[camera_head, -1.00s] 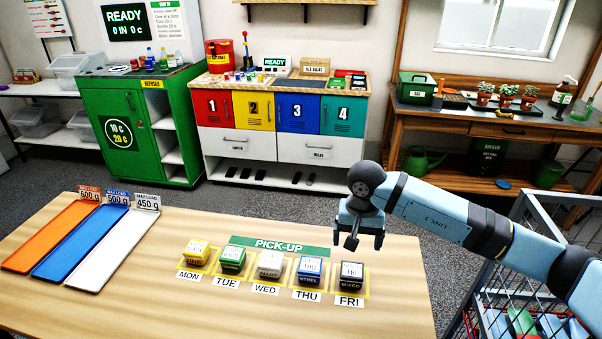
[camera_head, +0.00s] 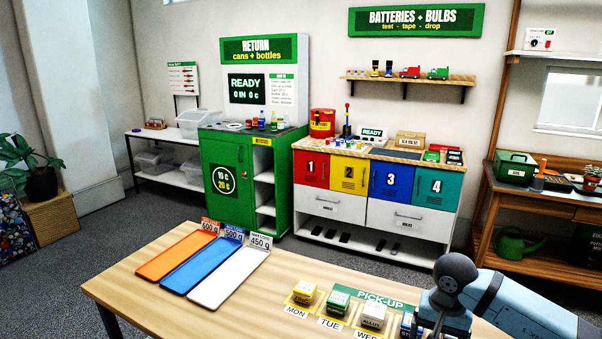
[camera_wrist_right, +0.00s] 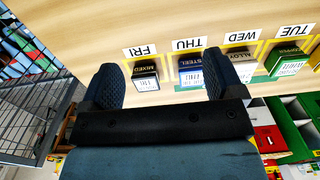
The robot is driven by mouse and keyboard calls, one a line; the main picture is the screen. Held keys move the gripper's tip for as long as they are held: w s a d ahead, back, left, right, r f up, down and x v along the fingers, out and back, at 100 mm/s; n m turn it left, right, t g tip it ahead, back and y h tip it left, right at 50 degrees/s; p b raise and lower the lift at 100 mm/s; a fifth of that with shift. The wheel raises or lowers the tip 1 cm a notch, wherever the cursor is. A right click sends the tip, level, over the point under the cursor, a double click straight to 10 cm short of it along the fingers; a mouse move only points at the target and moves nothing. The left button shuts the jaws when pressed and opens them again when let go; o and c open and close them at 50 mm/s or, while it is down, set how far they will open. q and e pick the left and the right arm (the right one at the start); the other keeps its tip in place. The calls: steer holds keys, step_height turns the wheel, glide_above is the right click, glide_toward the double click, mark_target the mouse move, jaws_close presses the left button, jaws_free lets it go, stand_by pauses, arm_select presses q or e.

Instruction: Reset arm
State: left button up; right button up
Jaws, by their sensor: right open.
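My right gripper (camera_wrist_right: 163,82) is open and empty in the right wrist view, its two fingers spread above the pick-up table (camera_wrist_right: 90,25). A dark box at FRI, marked MIXED (camera_wrist_right: 147,81), shows between the fingers, apart from them as far as I can tell. The blue STEEL box (camera_wrist_right: 190,72) at THU is partly behind one finger. In the head view my right arm (camera_head: 520,305) comes in at the lower right and hides the FRI place; its fingertips are cut off or hidden there. My left gripper is not in view.
On the table stand the MON box (camera_head: 304,292), TUE box (camera_head: 337,302) and WED box (camera_head: 373,315). Orange (camera_head: 175,256), blue (camera_head: 200,264) and white (camera_head: 228,278) trays lie at the left. A wire cart (camera_wrist_right: 45,110) stands beside the table. Floor is clear behind the table.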

steer(key=s+a+f+m+g+y+p, duration=0.25)
steer(key=s+a+y, duration=0.3)
steer(key=a, duration=0.55)
steer(key=s+a+r+m+t+y+p, duration=0.2)
steer(key=s+a+r+m+t+y, duration=0.15)
steer(key=a+m+y, duration=0.45)
steer(key=s+a+r+m+t+y+p, duration=0.25)
steer(key=r+m+y, duration=0.3)
steer(key=m, duration=0.45)
steer(key=d+f+m+t+h+p, duration=0.1)
steer(key=d+f+m+t+h, duration=0.15)
steer(key=m+t, duration=0.65)
steer(key=d+f+m+t+h+p, duration=0.1)
steer(key=d+m+t+h, duration=0.25)
steer(key=m, duration=1.15)
steer(key=s+d+f+m+g+h+p, duration=0.2)
steer(key=s+d+f+m+g+h, duration=0.3)
steer(key=s+f+m, duration=0.8)
steer(key=d+f+m+h, duration=0.1)
steer(key=d+m+h, duration=0.1)
steer(key=m+h, duration=0.2)
steer(key=shift+d+m+h, duration=0.15)
steer(key=shift+m+h, duration=0.25)
steer(key=shift+m, duration=0.75)
steer(key=shift+s+f, duration=0.1)
